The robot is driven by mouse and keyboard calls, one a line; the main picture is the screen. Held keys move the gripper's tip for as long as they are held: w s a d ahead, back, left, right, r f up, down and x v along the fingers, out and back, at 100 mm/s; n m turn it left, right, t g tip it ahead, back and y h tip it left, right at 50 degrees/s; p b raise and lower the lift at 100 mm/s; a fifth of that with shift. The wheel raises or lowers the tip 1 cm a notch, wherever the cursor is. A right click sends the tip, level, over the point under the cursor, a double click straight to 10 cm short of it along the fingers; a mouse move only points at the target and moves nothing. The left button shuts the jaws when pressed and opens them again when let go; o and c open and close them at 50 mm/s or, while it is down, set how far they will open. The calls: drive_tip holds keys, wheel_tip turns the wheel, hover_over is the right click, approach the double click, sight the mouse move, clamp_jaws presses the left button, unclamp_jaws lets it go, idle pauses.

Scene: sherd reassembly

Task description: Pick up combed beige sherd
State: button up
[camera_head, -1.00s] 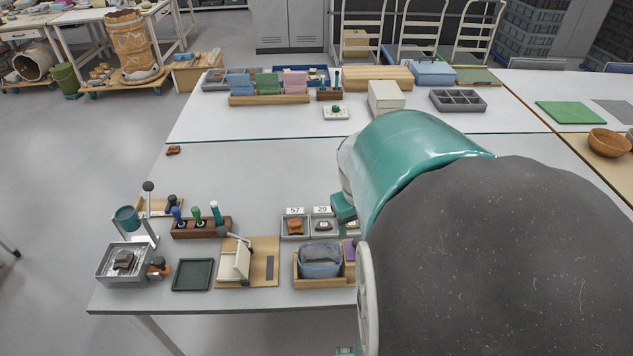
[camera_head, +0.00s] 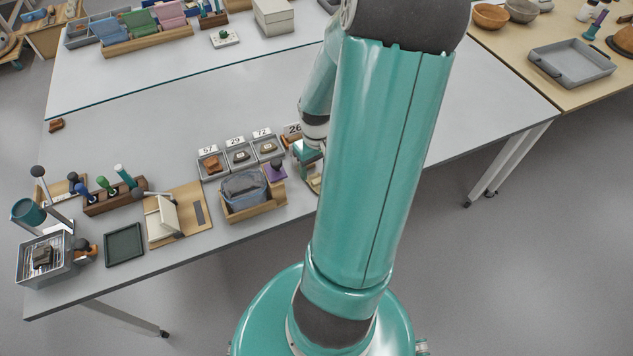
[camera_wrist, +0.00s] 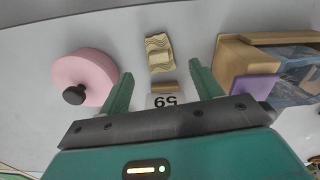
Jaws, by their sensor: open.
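The combed beige sherd (camera_wrist: 159,59) lies on the grey table in the wrist view, a pale piece with wavy grooves. A card marked 59 (camera_wrist: 165,101) on a small wooden holder sits nearer, between the fingers. In the head view my gripper (camera_head: 308,152) shows only in part beside my arm, and I cannot make out the combed sherd there.
A pink disc with a black knob (camera_wrist: 84,80) is close to the left finger. A wooden box (camera_wrist: 232,58) with a blue container and a purple block (camera_wrist: 252,88) stands at right. Sherd trays (camera_head: 240,157) are left of my arm; the table's middle is clear (camera_head: 200,105).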

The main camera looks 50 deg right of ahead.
sight(318, 181)
drive_tip(key=shift+f, duration=3.15)
drive_tip(key=shift+s, duration=0.1)
drive_tip(key=c, duration=1.1)
